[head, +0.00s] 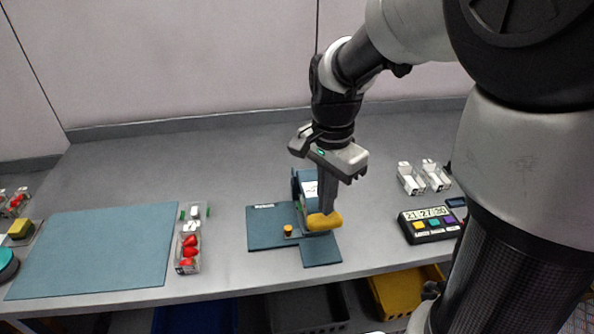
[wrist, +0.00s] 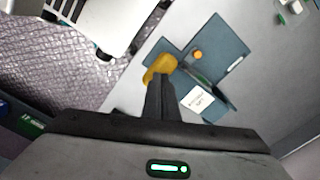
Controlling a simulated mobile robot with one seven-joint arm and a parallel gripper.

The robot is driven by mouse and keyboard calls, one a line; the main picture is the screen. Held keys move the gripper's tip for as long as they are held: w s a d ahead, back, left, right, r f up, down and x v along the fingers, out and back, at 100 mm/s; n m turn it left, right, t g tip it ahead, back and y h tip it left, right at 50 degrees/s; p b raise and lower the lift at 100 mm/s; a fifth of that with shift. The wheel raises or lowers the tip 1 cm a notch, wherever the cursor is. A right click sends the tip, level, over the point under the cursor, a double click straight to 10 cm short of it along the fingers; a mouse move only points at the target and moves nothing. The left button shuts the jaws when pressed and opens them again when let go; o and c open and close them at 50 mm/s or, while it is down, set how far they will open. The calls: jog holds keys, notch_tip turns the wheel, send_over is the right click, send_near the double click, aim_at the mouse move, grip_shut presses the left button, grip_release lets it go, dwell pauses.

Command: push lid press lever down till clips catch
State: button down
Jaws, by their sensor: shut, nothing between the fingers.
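The lid press is a dark teal stand (head: 265,228) on the grey table, with a white label (head: 311,189) on its upright part. Its lever ends in a yellow handle (head: 324,222) at the front, low over the base. The handle also shows in the wrist view (wrist: 160,67), beside the fingertips. My gripper (head: 327,211) is shut and empty, fingers pointing down at the handle. Its fingertips (wrist: 157,78) appear at or just above the handle; I cannot tell whether they touch. The lid and clips under the lever cannot be made out.
A clear punnet with red berries (head: 188,250) stands left of the press, next to a blue-grey mat (head: 95,250). An orange knob (head: 288,230) sits on the press base. A button box with a display (head: 430,225) and white-clear punnets (head: 411,179) stand to the right.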

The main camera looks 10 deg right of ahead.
jog(key=shift+f, duration=0.25)
jog(key=shift+f+b, duration=1.45)
jog(key=shift+f, duration=0.35)
jog(key=shift+r, duration=0.15)
notch_tip(320, 180, up, 9)
jog(key=p, duration=0.7)
jog(key=shift+f, duration=0.2)
jog(key=shift+r, duration=0.1)
jog(key=shift+p, duration=0.3)
